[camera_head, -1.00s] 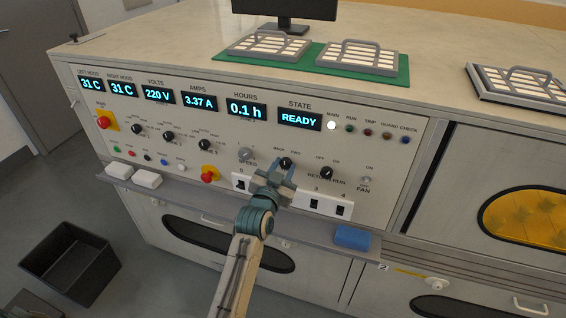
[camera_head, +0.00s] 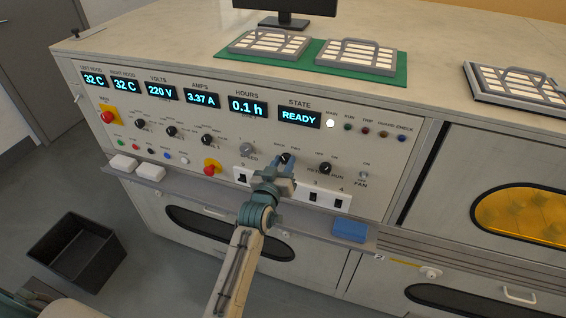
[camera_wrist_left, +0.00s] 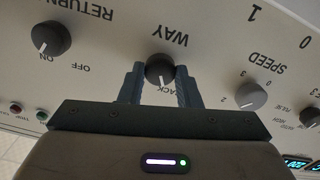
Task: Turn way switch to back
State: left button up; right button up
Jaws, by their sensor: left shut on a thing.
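The WAY switch is a black round knob (camera_head: 285,158) on the control panel, with BACK and FWD marks above it in the head view. The left wrist view shows the knob (camera_wrist_left: 160,69) upside down between my fingers. Its white pointer line leans toward the partly covered BACK mark. The FWD mark is hidden there. My left gripper (camera_head: 282,164) is shut on the knob, one finger on each side; it also shows in the left wrist view (camera_wrist_left: 160,85). My right gripper is not in view.
The SPEED knob (camera_head: 247,149) and RETURN knob (camera_head: 325,168) flank the WAY knob closely. A ledge (camera_head: 205,188) with a blue block (camera_head: 349,231) runs under the panel. The state display (camera_head: 299,117) reads READY.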

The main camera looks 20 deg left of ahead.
pick_arm(q)
jog(key=o, duration=1)
jog(key=s+b, duration=0.1)
jog(key=s, duration=0.4)
jog(key=s+b, duration=0.1)
jog(key=s, duration=0.4)
jog(key=shift+s+a, duration=0.2)
jog(key=shift+s, duration=0.2)
